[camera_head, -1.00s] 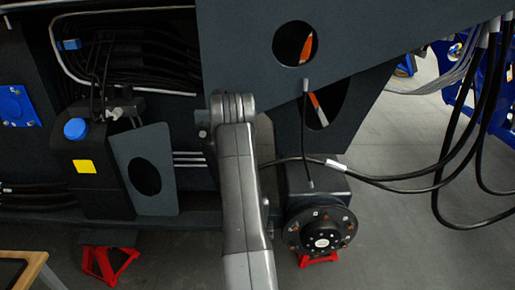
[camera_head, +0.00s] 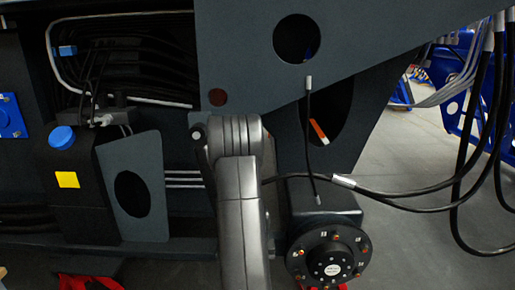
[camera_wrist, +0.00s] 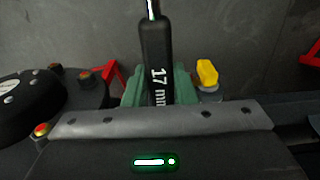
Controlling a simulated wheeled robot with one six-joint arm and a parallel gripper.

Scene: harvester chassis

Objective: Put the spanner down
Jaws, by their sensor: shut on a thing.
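The spanner (camera_wrist: 155,45) shows in the wrist view with a black handle marked "17 mm" and a bright metal shaft that runs out of the top of the picture. My gripper (camera_wrist: 160,88) is shut on the handle between its green fingers. The spanner's far end is out of view. In the head view my grey arm stands in the middle, and neither the gripper nor the spanner can be made out there.
The dark chassis (camera_head: 240,40) fills most of the head view. A round hub (camera_head: 330,258) is right of my arm. Black cables (camera_head: 420,185) hang at the right. A reservoir with a blue cap (camera_head: 62,139) is at the left. Red stands (camera_wrist: 108,75) are on the grey floor.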

